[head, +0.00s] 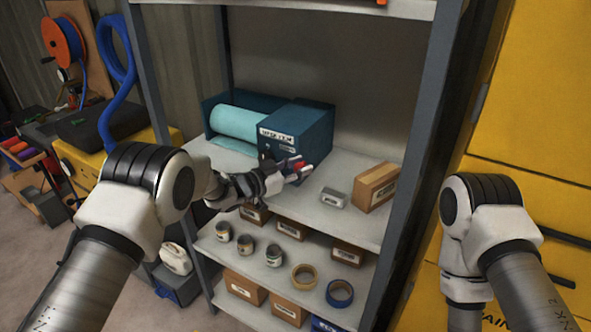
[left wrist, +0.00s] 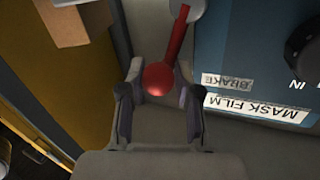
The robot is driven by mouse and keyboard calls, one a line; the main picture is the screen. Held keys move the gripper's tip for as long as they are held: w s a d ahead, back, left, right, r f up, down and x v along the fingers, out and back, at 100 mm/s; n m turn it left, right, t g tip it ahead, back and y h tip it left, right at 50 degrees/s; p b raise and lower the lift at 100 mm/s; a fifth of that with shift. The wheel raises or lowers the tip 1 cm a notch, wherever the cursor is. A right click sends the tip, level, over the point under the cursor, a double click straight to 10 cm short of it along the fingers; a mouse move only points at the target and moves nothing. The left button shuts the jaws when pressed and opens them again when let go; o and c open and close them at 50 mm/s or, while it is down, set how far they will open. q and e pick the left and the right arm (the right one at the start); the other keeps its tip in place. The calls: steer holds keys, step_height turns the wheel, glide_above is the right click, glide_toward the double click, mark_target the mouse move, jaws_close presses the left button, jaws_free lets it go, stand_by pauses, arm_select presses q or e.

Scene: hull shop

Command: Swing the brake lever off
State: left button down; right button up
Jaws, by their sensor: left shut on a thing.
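The blue mask film dispenser (head: 303,135) stands on the shelf with a roll of pale teal film (head: 240,124) at its left. Its red brake lever (left wrist: 177,40) ends in a round red knob (left wrist: 158,79), beside a small BRAKE label (left wrist: 228,82) in the left wrist view. In the head view a bit of red shows at the lever (head: 298,165), mostly covered by my gripper. My left gripper (head: 291,172) is shut on the knob, with a finger on each side in the left wrist view (left wrist: 160,95). My right arm shows, but its gripper is out of view.
A small grey box (head: 334,197) and a brown carton (head: 375,187) stand right of the dispenser. Several cans, cartons and tape rolls (head: 339,292) sit on the shelf below. A grey rack post (head: 421,130) bounds the right side.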

arm_select(q)
steer(key=shift+s+d+f+m+y+b, duration=0.35)
steer(key=shift+d+f+m+y+b, duration=0.15)
steer(key=shift+m+b, duration=0.55)
steer(key=shift+s+d+f+m+y+b, duration=0.35)
steer(key=shift+d+m+y+b, duration=0.2)
steer(key=shift+m+b, duration=0.45)
steer(key=shift+d, duration=0.1)
steer(key=c, duration=1)
jaws_free()
steer(key=shift+o, duration=0.7)
steer(key=shift+w+d, duration=0.1)
steer(key=shift+s+a+r, duration=0.1)
steer(key=shift+s+a, duration=0.1)
steer(key=shift+a, duration=0.15)
steer(key=v, duration=1.1)
